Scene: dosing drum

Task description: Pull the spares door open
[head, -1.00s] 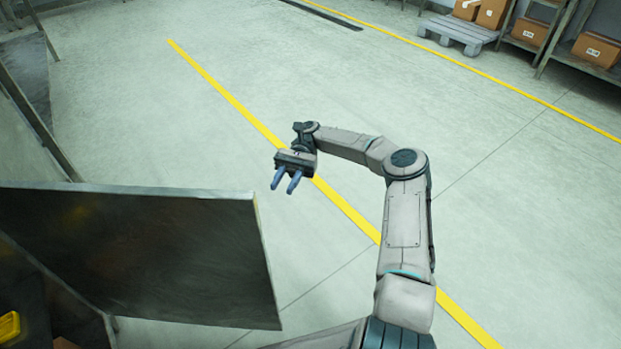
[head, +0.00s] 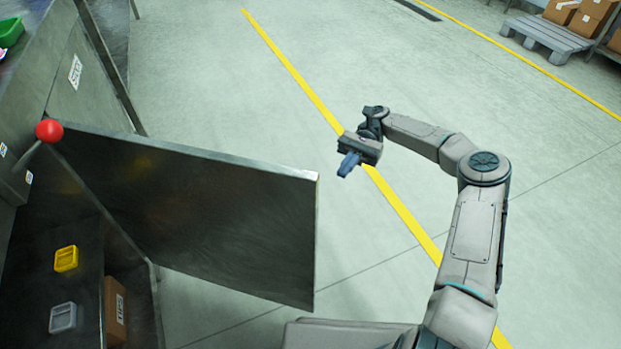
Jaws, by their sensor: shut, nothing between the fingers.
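The spares door (head: 215,215) is a dark metal panel. It stands swung out wide from the cabinet (head: 85,225), whose inside is in view. My gripper (head: 347,165) is shut and empty. It hangs over the floor beyond and to the right of the door's free edge, apart from it. No handle shows on the side of the door that I see.
Inside the cabinet are a yellow bin (head: 66,258), a grey bin (head: 63,317) and a cardboard box (head: 115,310). A lever with a red knob (head: 49,131) sticks out above. The floor (head: 230,80) is clear; a pallet with boxes (head: 547,38) is far right.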

